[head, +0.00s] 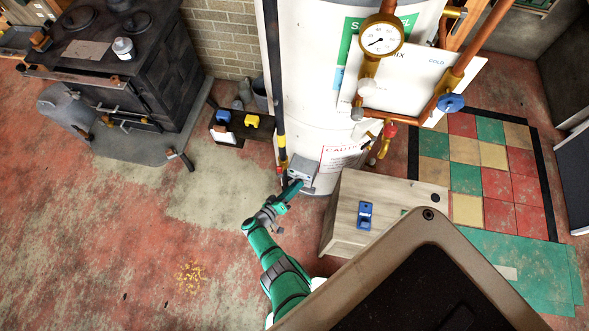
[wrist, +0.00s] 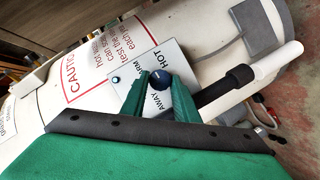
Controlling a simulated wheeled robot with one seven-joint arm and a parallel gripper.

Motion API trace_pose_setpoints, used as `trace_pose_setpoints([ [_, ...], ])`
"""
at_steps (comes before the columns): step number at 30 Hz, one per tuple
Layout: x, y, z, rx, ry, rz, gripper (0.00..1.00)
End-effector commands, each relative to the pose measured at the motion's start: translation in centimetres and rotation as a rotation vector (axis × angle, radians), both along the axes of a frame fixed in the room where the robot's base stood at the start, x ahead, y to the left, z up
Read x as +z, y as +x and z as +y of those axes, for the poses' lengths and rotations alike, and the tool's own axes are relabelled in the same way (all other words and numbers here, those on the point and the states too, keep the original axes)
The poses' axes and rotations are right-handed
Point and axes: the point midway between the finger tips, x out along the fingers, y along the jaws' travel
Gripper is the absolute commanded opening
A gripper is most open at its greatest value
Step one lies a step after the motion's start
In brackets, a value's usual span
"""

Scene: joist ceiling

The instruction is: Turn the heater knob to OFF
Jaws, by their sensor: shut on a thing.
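The heater knob (wrist: 160,79) is small, round and dark, with a pale mark on its face. It sits on a light grey control plate (wrist: 142,70) lettered HOT, AWAY and a partly covered word ending in RM. No OFF lettering shows. My green gripper (wrist: 161,90) has one finger on each side of the knob and is shut on it. In the head view my gripper (head: 291,188) reaches the grey control box (head: 304,169) low on the white heater tank (head: 312,100); the knob is hidden there.
A caution label (head: 342,156) is beside the control box. A black-and-yellow pipe (head: 277,110) rises close to its left. A wooden cabinet (head: 385,205) stands to the right, with copper pipes (head: 408,100) above. Open red floor (head: 150,250) lies left of my arm.

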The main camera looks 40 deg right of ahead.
Motion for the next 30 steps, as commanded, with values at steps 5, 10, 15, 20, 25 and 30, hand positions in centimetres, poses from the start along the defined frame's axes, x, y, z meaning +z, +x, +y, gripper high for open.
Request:
trace_pose_setpoints([
  [5, -0.16, -0.33, -0.13, -0.007, -0.019, 0.037, 0.05],
  [10, -0.14, -0.36, -0.18, -0.009, -0.027, 0.048, 0.05],
  [15, -0.15, -0.4, -0.23, -0.01, -0.027, 0.05, 0.05],
  [20, -0.16, -0.42, -0.24, -0.011, -0.027, 0.049, 0.05],
  [25, -0.14, -0.34, -0.19, -0.009, -0.027, 0.049, 0.46],
  [30, -0.1, -0.17, -0.08, -0.005, -0.027, 0.047, 0.46],
])
